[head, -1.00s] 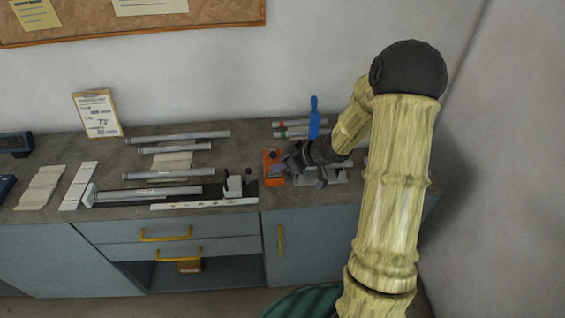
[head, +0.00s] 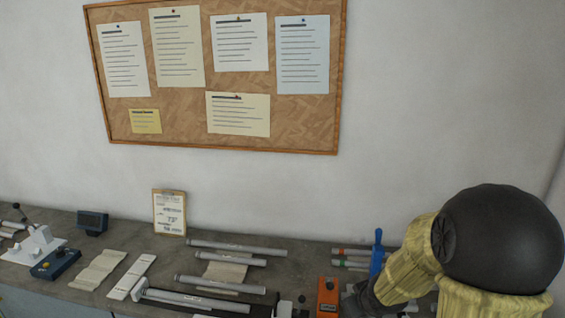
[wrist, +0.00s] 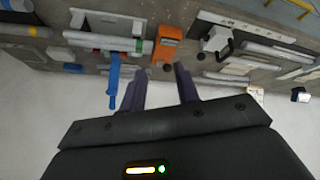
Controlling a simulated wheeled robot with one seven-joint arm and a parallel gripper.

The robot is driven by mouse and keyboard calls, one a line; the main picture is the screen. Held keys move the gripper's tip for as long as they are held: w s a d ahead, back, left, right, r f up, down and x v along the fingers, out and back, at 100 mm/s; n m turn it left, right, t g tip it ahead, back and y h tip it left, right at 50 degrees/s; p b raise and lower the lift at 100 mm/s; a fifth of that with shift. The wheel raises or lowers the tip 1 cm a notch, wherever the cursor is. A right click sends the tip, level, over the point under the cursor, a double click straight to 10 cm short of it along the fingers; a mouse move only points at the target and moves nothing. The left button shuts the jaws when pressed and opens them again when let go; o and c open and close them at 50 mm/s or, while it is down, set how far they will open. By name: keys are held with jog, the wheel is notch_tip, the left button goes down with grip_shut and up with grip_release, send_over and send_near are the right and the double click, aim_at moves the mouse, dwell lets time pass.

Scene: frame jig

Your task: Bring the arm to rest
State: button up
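My arm reaches over the right end of the workbench (head: 60,222) in the head view, with a black joint and yellowish links. My gripper (wrist: 157,72) shows in the wrist view with its two dark fingers apart and nothing between them. Beyond the fingertips are an orange box (wrist: 167,46) and the bench top. In the head view the fingers are hidden behind my arm and the lower picture edge.
A blue-handled tool (head: 377,252) and the orange box (head: 328,297) stand close to my arm. Several grey tubes (head: 237,247) lie mid-bench. A clipboard (head: 169,212) leans on the wall below a corkboard (head: 225,85). A dark blue device (head: 55,263) sits left.

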jog(key=s+a+r+m+g, duration=0.1)
jog(key=s+a+m+g, duration=0.2)
jog(key=s, duration=1.2)
jog(key=shift+a+r+g+b, duration=0.2)
jog(key=shift+g+b, duration=0.15)
jog(key=shift+g, duration=0.05)
